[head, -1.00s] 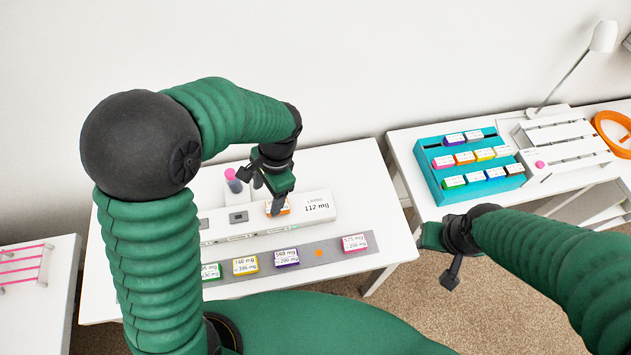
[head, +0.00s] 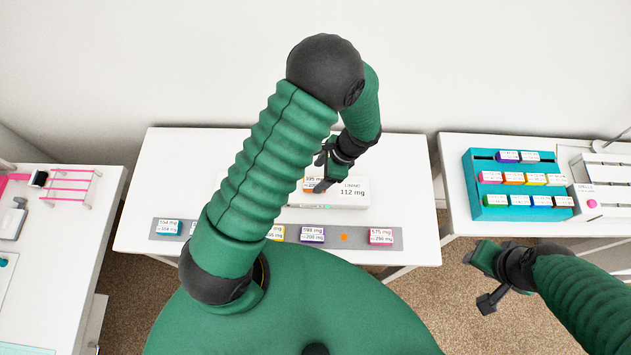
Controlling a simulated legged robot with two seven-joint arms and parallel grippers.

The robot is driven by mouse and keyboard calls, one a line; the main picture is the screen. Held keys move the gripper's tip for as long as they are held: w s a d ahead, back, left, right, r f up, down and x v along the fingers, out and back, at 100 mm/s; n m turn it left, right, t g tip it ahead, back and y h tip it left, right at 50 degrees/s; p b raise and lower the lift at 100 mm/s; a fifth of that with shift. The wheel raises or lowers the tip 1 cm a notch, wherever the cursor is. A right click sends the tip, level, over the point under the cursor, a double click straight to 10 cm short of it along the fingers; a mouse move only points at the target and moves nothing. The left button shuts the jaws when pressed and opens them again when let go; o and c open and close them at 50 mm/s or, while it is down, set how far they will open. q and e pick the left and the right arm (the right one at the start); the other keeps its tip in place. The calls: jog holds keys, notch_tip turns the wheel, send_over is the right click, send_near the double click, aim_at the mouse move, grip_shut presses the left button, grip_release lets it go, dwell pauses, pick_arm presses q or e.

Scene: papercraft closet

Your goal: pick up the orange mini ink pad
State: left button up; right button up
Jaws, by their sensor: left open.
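The orange mini ink pad (head: 312,184), a small block with a white label, sits on the white scale (head: 348,189), left of its printed "112 mg" reading. My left gripper (head: 322,186) is open and reaches down at the pad's right side. I cannot tell whether a finger touches the pad, and the arm hides part of the scale's left side. My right gripper (head: 474,262) hangs over the floor, right of the table, with nothing seen in it. Its fingers are too unclear to judge.
A grey strip (head: 350,244) along the white table's front holds several labelled pads and an orange dot (head: 344,237). A teal rack (head: 484,212) of coloured pads stands on the right table. A pink-railed rack (head: 70,186) stands on the left table.

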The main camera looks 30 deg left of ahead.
aim_at(314, 182)
pick_arm(q)
jog(key=x, duration=0.3)
jog(key=shift+s+f, duration=0.2)
jog(key=shift+f, duration=0.15)
jog(key=shift+d, duration=0.1)
grip_shut()
